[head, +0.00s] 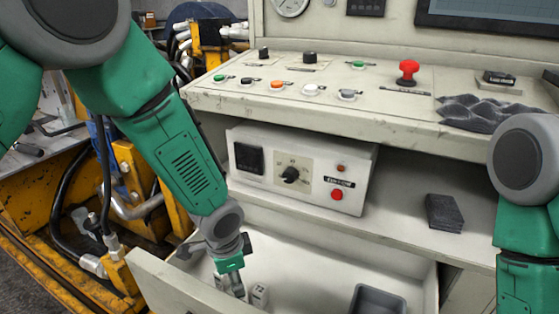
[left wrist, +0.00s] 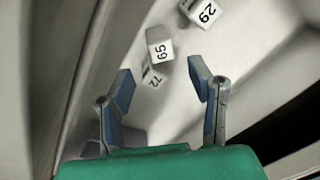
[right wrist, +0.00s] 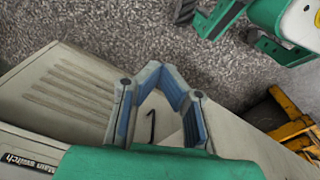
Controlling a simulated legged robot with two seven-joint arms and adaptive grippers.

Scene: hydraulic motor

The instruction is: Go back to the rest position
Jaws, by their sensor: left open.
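My left gripper (head: 232,283) points down into the open drawer below the control panel. In the left wrist view its two fingers (left wrist: 161,80) stand apart with nothing between them. Small white blocks with printed numbers lie in the drawer beyond the fingers: one marked 95 (left wrist: 159,46), one marked 72 (left wrist: 152,76) and one marked 29 (left wrist: 202,11). A white block (head: 260,294) also shows beside the gripper in the head view. My right gripper (right wrist: 161,68) has its fingertips drawn together, with nothing visible held. It is outside the head view.
The drawer (head: 170,287) has raised walls around my left gripper and a grey tray (head: 378,300) at right. A switch box (head: 300,170) stands on the shelf above, beside a dark block (head: 444,213). The console ledge (head: 300,103) overhangs it. Yellow machinery (head: 45,190) stands at left.

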